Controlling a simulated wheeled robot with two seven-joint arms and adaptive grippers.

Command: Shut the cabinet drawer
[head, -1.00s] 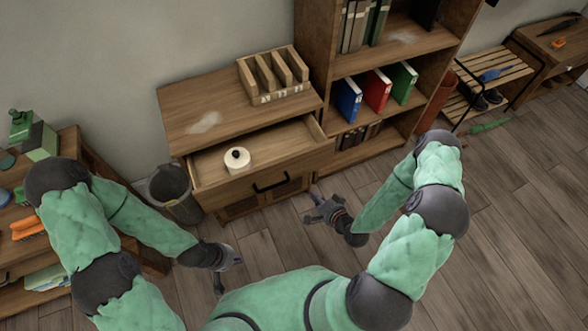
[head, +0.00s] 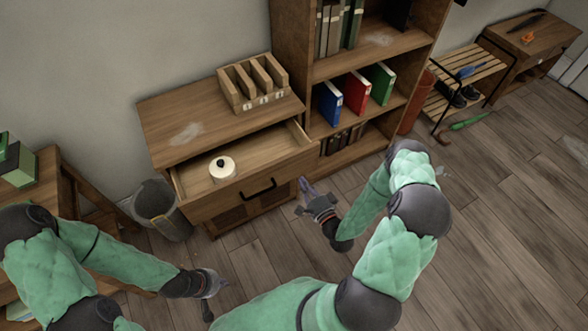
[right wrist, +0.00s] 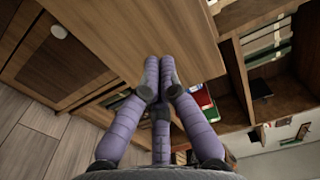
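The cabinet (head: 165,115) stands against the wall with its drawer (head: 225,200) pulled out. The drawer front has a dark bar handle (head: 259,190). A round white lidded container (head: 222,168) sits inside the drawer. My right gripper (head: 304,188) is at the right end of the drawer front, low and close to it. In the right wrist view its fingertips (right wrist: 160,66) are together with nothing between them, over the wooden drawer front (right wrist: 120,35). I cannot tell whether they touch it. My left gripper (head: 218,292) hangs low, left of and away from the drawer; its finger spread is unclear.
A wooden organizer (head: 253,82) stands on the cabinet top. A bookshelf (head: 293,60) with binders adjoins the cabinet on the right. A grey bin (head: 160,215) is left of the cabinet, near a wooden table (head: 88,195).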

